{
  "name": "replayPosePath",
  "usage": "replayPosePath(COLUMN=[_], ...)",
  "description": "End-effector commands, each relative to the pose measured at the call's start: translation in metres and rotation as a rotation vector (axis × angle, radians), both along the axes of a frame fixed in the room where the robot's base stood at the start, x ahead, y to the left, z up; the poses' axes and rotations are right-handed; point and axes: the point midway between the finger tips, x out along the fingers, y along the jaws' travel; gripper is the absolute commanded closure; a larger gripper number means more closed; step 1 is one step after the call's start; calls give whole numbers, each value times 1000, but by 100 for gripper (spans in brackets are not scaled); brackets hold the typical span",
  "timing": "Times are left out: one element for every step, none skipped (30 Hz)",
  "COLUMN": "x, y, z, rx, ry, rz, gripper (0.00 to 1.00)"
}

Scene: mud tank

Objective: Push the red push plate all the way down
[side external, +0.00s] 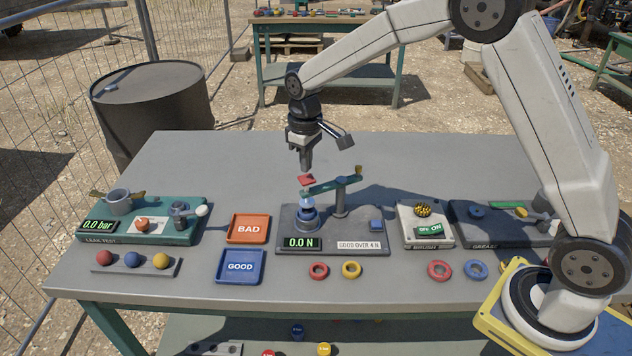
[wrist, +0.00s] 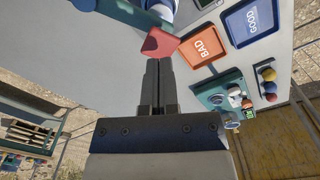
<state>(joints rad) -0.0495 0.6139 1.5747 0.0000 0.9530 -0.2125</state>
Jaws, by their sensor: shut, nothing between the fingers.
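The red push plate (side external: 306,180) sits at the left end of a green lever arm (side external: 330,185) on a post of the force tester (side external: 338,221). Below the plate is a pale blue piece on the tester's dark round seat (side external: 307,216). The display (side external: 301,243) reads 0.0 N. My gripper (side external: 306,168) is shut and empty, pointing down just above the plate; I cannot tell whether it touches. In the wrist view the shut fingertips (wrist: 158,66) appear close to the red push plate (wrist: 160,43), which partly hides the tester beyond.
Left of the tester are the orange BAD tray (side external: 233,230) and blue GOOD tray (side external: 225,269). The leak test station (side external: 150,229) is further left. The brush unit (side external: 425,230) and grease station (side external: 490,226) stand right. Loose rings lie in front.

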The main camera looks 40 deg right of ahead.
Motion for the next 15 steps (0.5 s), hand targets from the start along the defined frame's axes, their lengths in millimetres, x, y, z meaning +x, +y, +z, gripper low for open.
replayPosePath(x=[0,0,0,0,0,0,0,0,0,0,0,0,0,0,0], y=[0,0,0,0,0,0,0,0,0,0,0,0,0,0,0], z=[0,0,0,0,0,-1,-1,-1,-2,-2,-2,-3,-3,-4,-4], rx=[0,0,0,0,0,0,0,0,0,0,0,0,0,0,0], ry=[0,0,0,0,0,0,0,0,0,0,0,0,0,0,0], rz=[0,0,0,0,0,0,0,0,0,0,0,0,0,0,0], gripper=[100,100,100,100,100,100,100,100,100,100,100,100,100,100,100])
